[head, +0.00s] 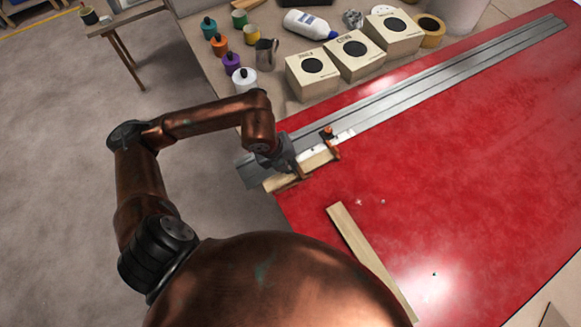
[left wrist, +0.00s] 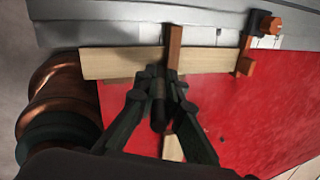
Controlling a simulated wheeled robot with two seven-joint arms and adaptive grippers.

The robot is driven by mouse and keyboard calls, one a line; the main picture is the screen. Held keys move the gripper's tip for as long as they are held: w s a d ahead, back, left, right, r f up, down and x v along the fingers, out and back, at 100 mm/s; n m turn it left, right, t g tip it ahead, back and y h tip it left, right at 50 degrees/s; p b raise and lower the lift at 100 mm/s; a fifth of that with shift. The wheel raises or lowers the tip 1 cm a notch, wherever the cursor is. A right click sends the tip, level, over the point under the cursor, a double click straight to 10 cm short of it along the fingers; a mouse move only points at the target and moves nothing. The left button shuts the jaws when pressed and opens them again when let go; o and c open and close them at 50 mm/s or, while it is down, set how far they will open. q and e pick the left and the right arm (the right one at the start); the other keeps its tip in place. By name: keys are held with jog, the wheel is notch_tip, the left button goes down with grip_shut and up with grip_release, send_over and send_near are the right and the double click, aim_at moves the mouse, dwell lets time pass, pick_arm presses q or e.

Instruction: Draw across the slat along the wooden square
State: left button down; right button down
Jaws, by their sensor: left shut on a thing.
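A pale wooden slat (head: 318,159) lies along the near side of a grey metal rail at the edge of the red surface; it also shows in the left wrist view (left wrist: 115,63). A reddish-brown wooden piece, which looks like the square (left wrist: 174,44), lies crosswise over the slat in the left wrist view. My left gripper (head: 285,163) is over the slat's left part, close beside the square. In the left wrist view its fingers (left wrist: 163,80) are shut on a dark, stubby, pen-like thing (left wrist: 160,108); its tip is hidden. My right gripper is not in view.
An orange-and-dark clamp (head: 329,135) stands at the slat's right end. The grey rail (head: 440,80) runs to the upper right. A second wooden strip (head: 365,250) lies on the red surface (head: 450,170). Boxes (head: 355,50) and bottles (head: 243,78) stand behind the rail.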

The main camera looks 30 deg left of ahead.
pick_arm(q)
jog(key=shift+w+a, duration=0.3)
jog(key=shift+a, duration=0.2)
jog(key=shift+w+a, duration=0.25)
jog(key=shift+a, duration=0.25)
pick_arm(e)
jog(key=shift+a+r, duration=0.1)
pick_arm(q)
jog(key=shift+r, duration=0.1)
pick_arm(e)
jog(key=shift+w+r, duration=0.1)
